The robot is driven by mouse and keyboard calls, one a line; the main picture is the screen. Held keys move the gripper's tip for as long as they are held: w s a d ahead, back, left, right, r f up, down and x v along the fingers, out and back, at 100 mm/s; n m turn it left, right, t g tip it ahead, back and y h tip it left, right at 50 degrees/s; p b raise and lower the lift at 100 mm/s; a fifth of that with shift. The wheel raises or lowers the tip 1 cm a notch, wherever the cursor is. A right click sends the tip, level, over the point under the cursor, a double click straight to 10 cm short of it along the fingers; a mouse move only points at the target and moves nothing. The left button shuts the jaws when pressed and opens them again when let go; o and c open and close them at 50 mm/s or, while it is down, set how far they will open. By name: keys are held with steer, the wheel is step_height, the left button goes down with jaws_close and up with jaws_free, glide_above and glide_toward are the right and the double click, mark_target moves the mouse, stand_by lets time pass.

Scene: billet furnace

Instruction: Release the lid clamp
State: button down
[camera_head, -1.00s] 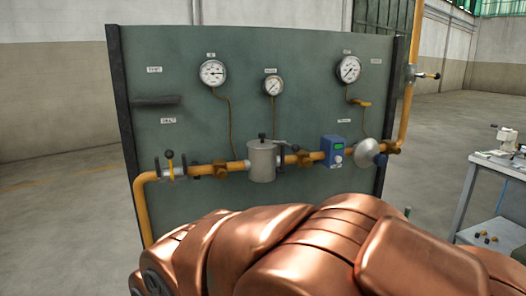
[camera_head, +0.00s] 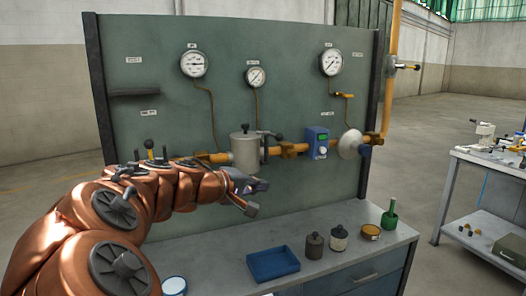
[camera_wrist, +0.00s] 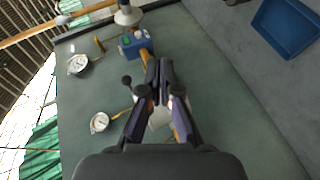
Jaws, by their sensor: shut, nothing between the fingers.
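The grey cylindrical canister (camera_head: 245,153) sits in the yellow pipe line on the green panel. Its lid clamp (camera_head: 268,135), a dark bar with a round knob, shows at the top right of the canister. My gripper (camera_head: 262,186) is in front of and below the canister, apart from the clamp, pointing right. In the wrist view my gripper (camera_wrist: 159,68) is shut with nothing between its fingers. A pale part of the canister (camera_wrist: 160,117) shows behind the fingers, largely hidden by them. A dark knob left of the fingers may be the clamp's; I cannot tell.
A blue box (camera_head: 318,142) and a round silver regulator (camera_head: 350,144) sit right of the canister. Gauges (camera_head: 193,64) hang above. Space above the canister is clear.

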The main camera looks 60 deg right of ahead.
steer(key=w+d+r+n+t+h+b, duration=0.1)
steer(key=w+d+n+h, duration=0.1)
steer(key=w, duration=0.4)
steer(key=w+d+r+n+t+h+b, duration=0.1)
steer(key=w+d+n+t+h, duration=0.1)
steer(key=w+d, duration=0.3)
steer(key=shift+w+r+n+h, duration=0.2)
steer(key=shift+w+n+h, duration=0.5)
steer(key=shift+w+n, duration=0.35)
steer(key=p, duration=0.2)
glide_toward(268, 135)
steer(key=d, duration=0.1)
steer(key=shift+s+d+r, duration=0.2)
steer(key=shift+s+d, duration=0.65)
steer(key=shift+d, duration=0.05)
steer(key=shift+s+d+r, duration=0.2)
steer(key=shift+s+d, duration=0.65)
steer(key=shift+f+t+b, duration=0.15)
steer(key=shift+t+b, duration=0.15)
steer(key=shift+b, duration=0.4)
